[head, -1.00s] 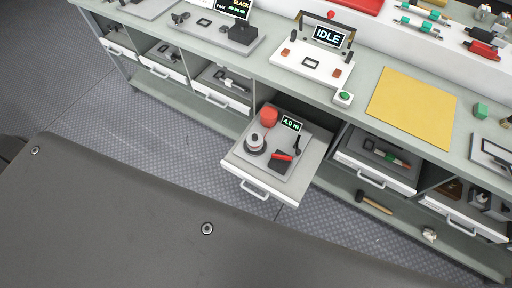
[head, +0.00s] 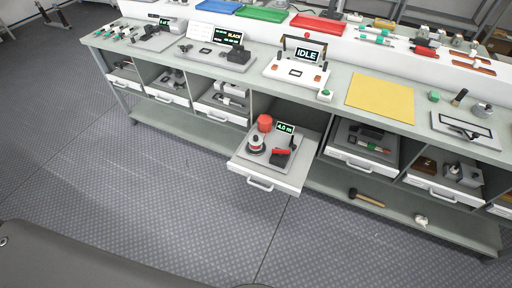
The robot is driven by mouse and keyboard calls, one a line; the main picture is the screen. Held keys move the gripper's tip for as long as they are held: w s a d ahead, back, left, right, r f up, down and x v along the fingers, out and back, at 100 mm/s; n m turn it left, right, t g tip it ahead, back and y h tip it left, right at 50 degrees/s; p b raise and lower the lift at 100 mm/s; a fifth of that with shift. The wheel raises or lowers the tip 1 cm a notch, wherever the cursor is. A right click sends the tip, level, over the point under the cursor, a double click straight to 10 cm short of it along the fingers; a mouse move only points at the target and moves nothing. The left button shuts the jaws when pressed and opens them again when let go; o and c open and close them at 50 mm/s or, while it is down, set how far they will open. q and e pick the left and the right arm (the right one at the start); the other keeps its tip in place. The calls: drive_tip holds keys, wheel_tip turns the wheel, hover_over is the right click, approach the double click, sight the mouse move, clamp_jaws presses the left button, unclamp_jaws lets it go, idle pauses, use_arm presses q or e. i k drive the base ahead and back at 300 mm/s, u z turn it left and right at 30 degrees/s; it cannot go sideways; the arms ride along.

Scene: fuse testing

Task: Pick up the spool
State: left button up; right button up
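An open drawer (head: 244,172) sticks out from under the workbench, with a grey tray in it. On the tray stands a small round piece with a light top and a dark flanged base (head: 256,144), which looks like a spool. A red cylinder (head: 265,123) stands behind it. To its right are a display reading "4.0 m" (head: 285,128) and a dark block with a red part (head: 281,152). It is too small to be certain which piece is the spool. Neither of my grippers is in view.
Other drawers sit on both sides. A mallet (head: 366,197) lies on the lower shelf. The floor (head: 170,195) in front is clear.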

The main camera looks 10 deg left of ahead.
sight(255, 142)
drive_tip(key=z, duration=1.4)
drive_tip(key=i, duration=2.05)
drive_tip(key=u, duration=2.1)
